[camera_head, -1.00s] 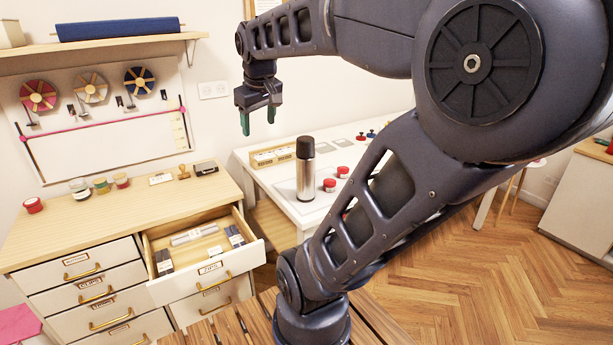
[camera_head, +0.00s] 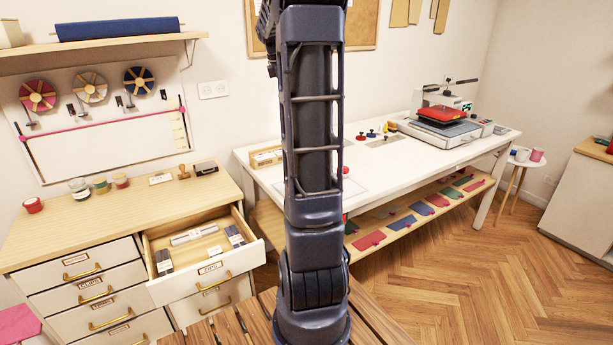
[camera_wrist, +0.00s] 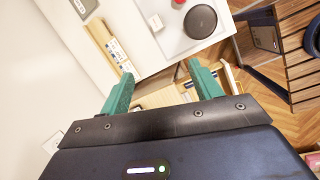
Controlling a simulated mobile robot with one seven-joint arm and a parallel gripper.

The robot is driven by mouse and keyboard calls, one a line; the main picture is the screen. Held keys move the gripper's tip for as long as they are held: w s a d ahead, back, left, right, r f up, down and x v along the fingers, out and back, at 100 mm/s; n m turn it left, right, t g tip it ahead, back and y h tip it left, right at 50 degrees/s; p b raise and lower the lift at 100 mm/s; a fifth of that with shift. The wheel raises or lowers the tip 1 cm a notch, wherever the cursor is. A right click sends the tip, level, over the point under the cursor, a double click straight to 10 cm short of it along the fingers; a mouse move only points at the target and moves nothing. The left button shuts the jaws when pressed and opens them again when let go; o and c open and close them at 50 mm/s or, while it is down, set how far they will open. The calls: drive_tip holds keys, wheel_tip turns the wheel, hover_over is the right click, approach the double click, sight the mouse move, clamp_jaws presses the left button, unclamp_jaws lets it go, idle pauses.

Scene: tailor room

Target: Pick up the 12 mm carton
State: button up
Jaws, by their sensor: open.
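I cannot read "12 mm" on any carton. Small dark cartons with pale labels lie in the open drawer (camera_head: 198,222) in the head view: one at the left (camera_head: 164,262), others at the right (camera_head: 235,236). A wooden tray (camera_wrist: 88,25) on the white table also holds small labelled cartons (camera_wrist: 117,52) in the wrist view; the tray shows in the head view (camera_head: 263,160) too. My gripper (camera_wrist: 160,82) is open in the wrist view, with nothing between its green fingertips. It is above the table's edge, apart from the tray. In the head view it is out of frame.
A slatted wooden surface (camera_wrist: 290,60) lies at the right. A heat press (camera_head: 440,125) stands at the table's far end. A stamp (camera_head: 184,172) sits on the drawer cabinet.

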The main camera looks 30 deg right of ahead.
drive_tip(key=w+d+f+n+g, duration=0.1)
drive_tip(key=w+d+f+n, duration=0.3)
drive_tip(key=d, duration=0.5)
drive_tip(key=shift+m, duration=0.3)
drive_tip(key=f, duration=1.6)
drive_tip(key=w+f, duration=0.1)
drive_tip(key=f, duration=0.7)
drive_tip(key=shift+w+f, duration=0.1)
drive_tip(key=shift+f, duration=0.2)
drive_tip(key=x, duration=0.5)
drive_tip(key=shift+f, duration=0.2)
drive_tip(key=shift+s+x, duration=0.2)
drive_tip(key=shift+x, duration=1.15)
drive_tip(key=shift+s+x, duration=0.15)
drive_tip(key=shift+x, duration=1.2)
drive_tip(key=c, duration=1.1)
drive_tip(key=shift+r, duration=0.1)
